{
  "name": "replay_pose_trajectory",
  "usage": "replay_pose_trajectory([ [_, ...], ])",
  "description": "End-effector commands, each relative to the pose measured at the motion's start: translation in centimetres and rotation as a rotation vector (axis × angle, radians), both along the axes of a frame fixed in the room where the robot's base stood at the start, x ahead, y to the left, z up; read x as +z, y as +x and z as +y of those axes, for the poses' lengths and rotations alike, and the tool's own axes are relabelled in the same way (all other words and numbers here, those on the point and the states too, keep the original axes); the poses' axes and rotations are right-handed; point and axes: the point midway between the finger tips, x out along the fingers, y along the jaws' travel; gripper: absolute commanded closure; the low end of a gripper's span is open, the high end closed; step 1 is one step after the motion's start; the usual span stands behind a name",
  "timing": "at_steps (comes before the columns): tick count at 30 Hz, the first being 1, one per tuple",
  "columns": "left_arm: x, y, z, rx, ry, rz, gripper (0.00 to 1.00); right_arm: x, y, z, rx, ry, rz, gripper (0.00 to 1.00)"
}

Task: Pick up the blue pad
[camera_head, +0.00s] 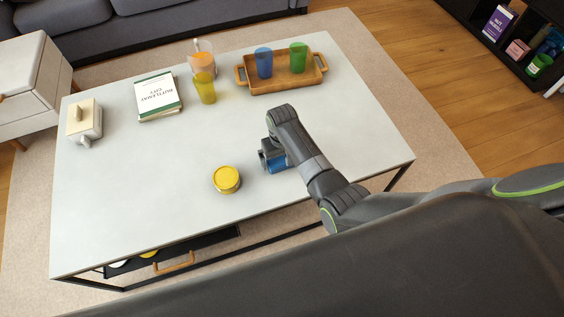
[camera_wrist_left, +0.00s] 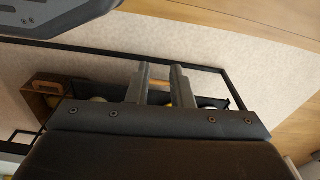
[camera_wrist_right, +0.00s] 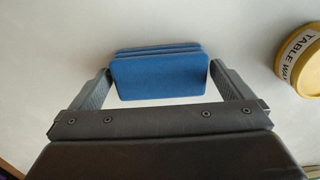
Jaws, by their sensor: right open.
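The blue pad (camera_wrist_right: 160,75) lies on the table between the two fingers of my right gripper (camera_wrist_right: 160,88). It looks like a stack of flat blue layers, with a small gap to the finger on each side. In the head view the blue pad (camera_head: 277,164) shows partly, beneath my right gripper (camera_head: 268,160), which hides the rest. The right gripper is open. My left gripper (camera_wrist_left: 160,75) shows only in the left wrist view, with its two fingers apart, over the area of the table's lower drawer.
A yellow tin (camera_head: 227,180) stands left of the right gripper. A wooden tray (camera_head: 283,80) with blue and green cups, a yellow cup (camera_head: 205,88), a pitcher (camera_head: 203,60), a book (camera_head: 158,96) and a cream box (camera_head: 85,120) stand farther back. The white table's (camera_head: 140,190) left front is clear.

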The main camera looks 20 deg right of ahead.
Motion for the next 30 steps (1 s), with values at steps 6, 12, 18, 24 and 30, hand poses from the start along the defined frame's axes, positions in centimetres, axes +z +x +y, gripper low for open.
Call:
replay_pose_trajectory([
  [6,0.81,0.1,-0.19,0.003,-0.005,-0.001,0.8,-0.68,0.02,-0.02,0.0,0.0,-0.001,0.0],
  [12,0.83,0.09,-0.18,0.003,-0.005,0.0,0.8,-0.65,0.02,-0.02,0.0,0.0,-0.001,0.0],
  [18,0.82,0.09,-0.17,0.002,-0.005,0.0,0.8,-0.65,0.02,-0.02,0.0,0.0,-0.001,0.26],
  [24,0.83,0.09,-0.17,0.002,-0.005,-0.001,0.8,-0.65,0.02,-0.02,0.0,0.0,-0.001,0.36],
  [30,0.89,0.11,-0.15,0.002,-0.005,-0.003,0.8,-0.47,0.02,-0.02,0.0,0.0,-0.001,0.36],
])
